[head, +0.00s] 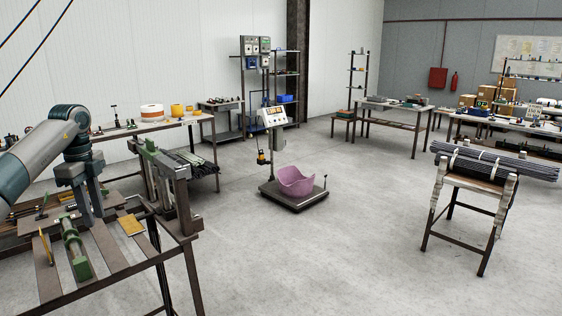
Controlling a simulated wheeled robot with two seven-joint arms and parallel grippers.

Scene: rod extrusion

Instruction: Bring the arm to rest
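My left arm comes in from the left edge, grey and dark teal. Its gripper (94,220) points down over the slatted metal workbench (106,246) at the lower left. The two grey fingers stand apart with a gap between them, and I see nothing held there. The fingertips are close to the bench top; I cannot tell whether they touch anything. My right gripper is not in view.
A green cylindrical tool (75,249) and a yellow block (131,225) lie on the bench by the gripper. A floor scale (293,201) holds a pink tub (296,181). A rod bundle (500,160) lies on a stand at right.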

